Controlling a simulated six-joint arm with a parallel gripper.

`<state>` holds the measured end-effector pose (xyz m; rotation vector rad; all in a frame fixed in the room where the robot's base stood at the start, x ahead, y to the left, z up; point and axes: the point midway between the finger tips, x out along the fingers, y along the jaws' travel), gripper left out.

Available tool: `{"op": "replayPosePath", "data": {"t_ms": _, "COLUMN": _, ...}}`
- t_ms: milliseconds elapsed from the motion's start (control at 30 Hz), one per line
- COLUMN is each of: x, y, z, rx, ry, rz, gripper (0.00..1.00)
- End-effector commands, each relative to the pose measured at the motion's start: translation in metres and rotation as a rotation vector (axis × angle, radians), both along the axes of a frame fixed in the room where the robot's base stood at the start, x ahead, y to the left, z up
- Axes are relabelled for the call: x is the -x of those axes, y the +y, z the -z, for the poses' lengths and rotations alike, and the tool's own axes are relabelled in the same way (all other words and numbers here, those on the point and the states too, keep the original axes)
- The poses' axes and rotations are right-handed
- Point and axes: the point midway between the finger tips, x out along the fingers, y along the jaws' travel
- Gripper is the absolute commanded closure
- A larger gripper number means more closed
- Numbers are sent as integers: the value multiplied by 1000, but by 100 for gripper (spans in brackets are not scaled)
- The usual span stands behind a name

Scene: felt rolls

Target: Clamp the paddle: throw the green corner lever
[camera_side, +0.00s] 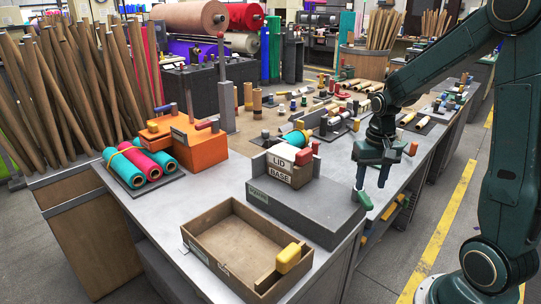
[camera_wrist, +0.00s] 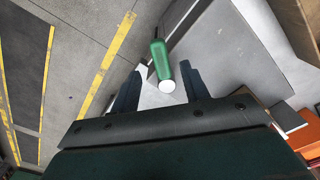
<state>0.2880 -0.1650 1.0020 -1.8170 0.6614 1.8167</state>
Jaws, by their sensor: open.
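The green lever (camera_side: 364,199) stands at the right corner of the grey block (camera_side: 310,212), by the bench edge. In the wrist view the green lever (camera_wrist: 160,60) shows as a green grip with a round white end facing the camera. My gripper (camera_side: 372,178) hangs just above and right of it in the side view. Its two dark fingers are open, one on each side of the lever in the wrist view, with clear gaps. The fingers hold nothing. I cannot pick out the paddle for sure.
A wooden tray (camera_side: 213,252) with a yellow-handled piece lies in front. Felt rolls (camera_side: 137,165) and an orange box (camera_side: 197,147) stand left. The aisle right of the bench is free.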

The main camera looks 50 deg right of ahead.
Motion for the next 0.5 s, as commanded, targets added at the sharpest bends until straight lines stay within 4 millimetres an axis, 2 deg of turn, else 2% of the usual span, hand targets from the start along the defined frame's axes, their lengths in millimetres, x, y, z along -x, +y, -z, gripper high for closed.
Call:
{"op": "replayPosePath", "data": {"t_ms": 200, "x": 1, "y": 1, "z": 32, "rx": -2, "ry": 4, "rz": 0, "gripper": 55}}
{"op": "replayPosePath", "data": {"t_ms": 500, "x": 0, "y": 0, "z": 53, "rx": -1, "ry": 1, "rz": 0, "gripper": 55}}
